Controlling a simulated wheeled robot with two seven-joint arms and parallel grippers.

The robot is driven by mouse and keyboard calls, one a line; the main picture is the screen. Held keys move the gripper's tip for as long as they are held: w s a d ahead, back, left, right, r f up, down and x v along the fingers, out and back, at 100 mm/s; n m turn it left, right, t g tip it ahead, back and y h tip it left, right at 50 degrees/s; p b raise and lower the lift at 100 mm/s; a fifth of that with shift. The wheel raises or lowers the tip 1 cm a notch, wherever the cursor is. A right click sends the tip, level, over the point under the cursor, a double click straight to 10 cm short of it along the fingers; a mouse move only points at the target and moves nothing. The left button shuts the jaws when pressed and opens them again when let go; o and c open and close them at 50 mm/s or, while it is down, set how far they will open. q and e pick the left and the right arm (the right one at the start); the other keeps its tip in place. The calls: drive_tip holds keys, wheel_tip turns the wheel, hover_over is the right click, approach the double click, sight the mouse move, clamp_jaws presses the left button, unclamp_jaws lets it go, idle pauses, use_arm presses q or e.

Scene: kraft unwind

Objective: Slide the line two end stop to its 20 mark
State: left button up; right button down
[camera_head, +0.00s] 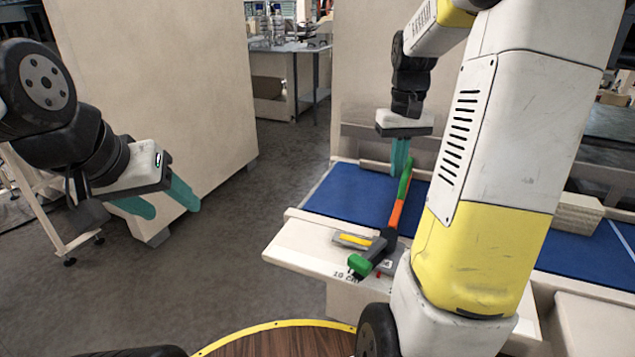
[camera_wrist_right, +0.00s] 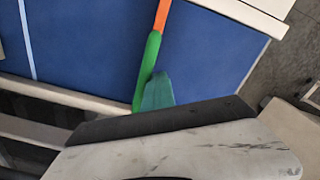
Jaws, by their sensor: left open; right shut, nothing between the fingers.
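The end stop has a dark carriage (camera_head: 374,252) with a green knob (camera_head: 358,264) at its near end. A long arm with an orange middle (camera_head: 395,216) and a green far end reaches over the blue belt. The carriage sits on the pale front ledge (camera_head: 300,238), where small printed marks are partly visible and too small to read surely. My right gripper (camera_head: 400,172) is shut and empty, pointing down beside the arm's green end. In the right wrist view its teal fingers (camera_wrist_right: 158,92) overlap the green end (camera_wrist_right: 147,70); contact is unclear. My left gripper (camera_head: 166,200) is open and empty, far left of the ledge.
The blue belt (camera_head: 345,195) runs behind the ledge. A pale stacked block (camera_head: 577,213) stands on its right part. My right arm hides much of the belt and ledge. A large beige cabinet (camera_head: 160,90) stands behind my left gripper. Floor is open between it and the ledge.

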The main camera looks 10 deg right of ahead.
drive_tip(key=shift+s+d, duration=0.65)
drive_tip(key=shift+d, duration=0.3)
drive_tip(key=shift+s+d, duration=0.6)
drive_tip(key=shift+d, duration=0.35)
idle(0.4)
drive_tip(key=shift+a, duration=0.1)
drive_tip(key=shift+w+a, duration=0.55)
drive_tip(key=shift+a, duration=0.2)
drive_tip(key=shift+r, duration=4.5)
